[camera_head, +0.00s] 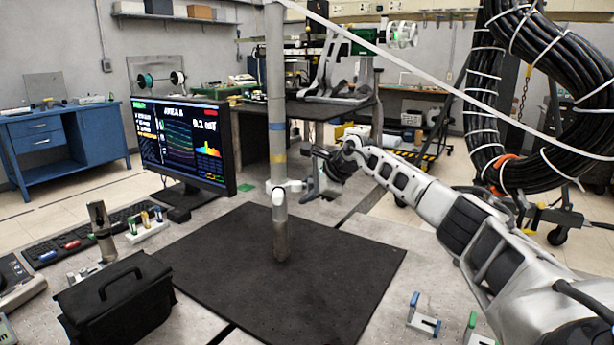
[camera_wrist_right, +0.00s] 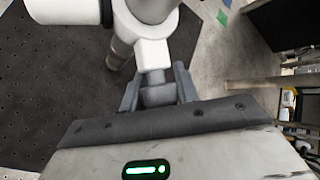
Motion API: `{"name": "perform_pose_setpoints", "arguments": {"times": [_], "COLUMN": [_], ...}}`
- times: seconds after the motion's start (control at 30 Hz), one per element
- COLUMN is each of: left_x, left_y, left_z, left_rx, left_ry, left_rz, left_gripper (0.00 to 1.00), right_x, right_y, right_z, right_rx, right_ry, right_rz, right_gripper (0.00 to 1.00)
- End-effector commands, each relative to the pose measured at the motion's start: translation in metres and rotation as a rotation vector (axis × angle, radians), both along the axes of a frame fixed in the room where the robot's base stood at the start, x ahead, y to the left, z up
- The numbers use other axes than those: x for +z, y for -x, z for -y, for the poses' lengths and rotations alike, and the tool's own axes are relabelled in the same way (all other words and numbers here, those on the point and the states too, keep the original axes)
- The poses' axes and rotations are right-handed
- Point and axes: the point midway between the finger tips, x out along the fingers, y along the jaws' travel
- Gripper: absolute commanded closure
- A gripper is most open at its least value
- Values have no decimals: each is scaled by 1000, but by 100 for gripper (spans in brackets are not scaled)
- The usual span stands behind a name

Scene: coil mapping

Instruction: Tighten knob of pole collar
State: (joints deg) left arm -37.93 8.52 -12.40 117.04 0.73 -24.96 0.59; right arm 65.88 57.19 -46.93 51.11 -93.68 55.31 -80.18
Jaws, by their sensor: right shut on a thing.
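A grey upright pole (camera_head: 277,110) with blue and yellow bands stands on a black mat. A white collar (camera_head: 279,190) is around the pole below the yellow band. My right gripper (camera_head: 304,188) comes to the collar from the right. In the right wrist view its fingers (camera_wrist_right: 158,92) are shut on the knob, one on each side. My left gripper is not in view.
The black mat (camera_head: 340,262) is clear around the pole's foot. A monitor (camera_head: 184,145) stands to the left, with a black bag (camera_head: 115,300) at the front left. Thick black cables (camera_head: 560,60) hang at the right. Small clips (camera_head: 424,318) lie at the front right.

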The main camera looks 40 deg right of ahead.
Motion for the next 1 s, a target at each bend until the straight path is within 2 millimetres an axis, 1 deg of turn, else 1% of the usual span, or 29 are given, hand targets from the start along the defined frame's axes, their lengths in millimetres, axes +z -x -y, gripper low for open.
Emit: {"name": "perform_pose_setpoints", "arguments": {"times": [0.03,0.1,0.6,0.63,0.67,0.7,1.0], "left_x": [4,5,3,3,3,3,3], "left_y": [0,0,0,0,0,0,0], "left_z": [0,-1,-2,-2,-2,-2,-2], "left_rx": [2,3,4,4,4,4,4], "left_ry": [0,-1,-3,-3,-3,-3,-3], "left_rz": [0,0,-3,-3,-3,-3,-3], "left_gripper": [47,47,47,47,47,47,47], "right_x": [2,1,-1,-1,-1,-1,0], "right_y": [0,0,0,0,0,1,1], "right_z": [0,-1,0,0,0,0,0], "right_rx": [0,0,-1,-1,-1,-1,-2], "right_ry": [-9,-18,-29,-30,-30,-29,-27], "right_rz": [-11,-22,-35,-35,-35,-35,-34], "right_gripper": [92,92,92,61,52,47,47]}}
